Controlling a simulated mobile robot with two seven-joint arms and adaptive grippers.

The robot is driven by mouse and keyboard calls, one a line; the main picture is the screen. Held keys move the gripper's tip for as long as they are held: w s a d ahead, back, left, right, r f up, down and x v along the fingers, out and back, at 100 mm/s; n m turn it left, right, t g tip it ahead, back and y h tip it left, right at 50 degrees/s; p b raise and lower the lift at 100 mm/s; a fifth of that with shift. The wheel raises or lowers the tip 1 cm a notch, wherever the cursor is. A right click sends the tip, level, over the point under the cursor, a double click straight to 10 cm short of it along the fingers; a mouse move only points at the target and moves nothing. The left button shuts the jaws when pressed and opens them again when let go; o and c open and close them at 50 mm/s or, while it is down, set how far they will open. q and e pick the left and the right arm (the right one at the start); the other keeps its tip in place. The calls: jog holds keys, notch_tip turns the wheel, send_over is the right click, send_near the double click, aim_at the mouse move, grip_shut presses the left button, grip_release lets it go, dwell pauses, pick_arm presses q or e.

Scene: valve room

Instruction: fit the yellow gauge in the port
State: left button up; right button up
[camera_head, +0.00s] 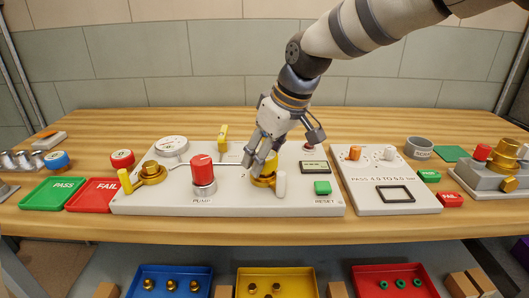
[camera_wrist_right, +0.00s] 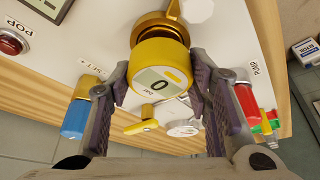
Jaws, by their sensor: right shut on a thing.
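The yellow gauge (camera_wrist_right: 160,75) has a round body with a grey display reading 0, facing my wrist camera. In the head view the gauge (camera_head: 271,163) is mostly hidden by the fingers. My right gripper (camera_head: 262,163) is shut on it, with one finger on each side in the wrist view (camera_wrist_right: 161,80). The gauge is at the brass port (camera_head: 262,181) on the right part of the white pump panel. In the wrist view the brass port (camera_wrist_right: 166,24) is directly behind the gauge; I cannot tell how deep it sits. My left gripper is out of view.
A white lever (camera_head: 280,184) stands close right of the port, and a red pump knob (camera_head: 203,172) to its left. Another brass port (camera_head: 152,172) with a yellow lever is farther left. Green PASS (camera_head: 53,194) and red FAIL (camera_head: 92,195) trays lie at the left.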

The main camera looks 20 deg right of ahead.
jog(key=shift+f, duration=0.4)
dwell(0.8)
jog(key=o, duration=1.4)
jog(key=shift+r, duration=3.95)
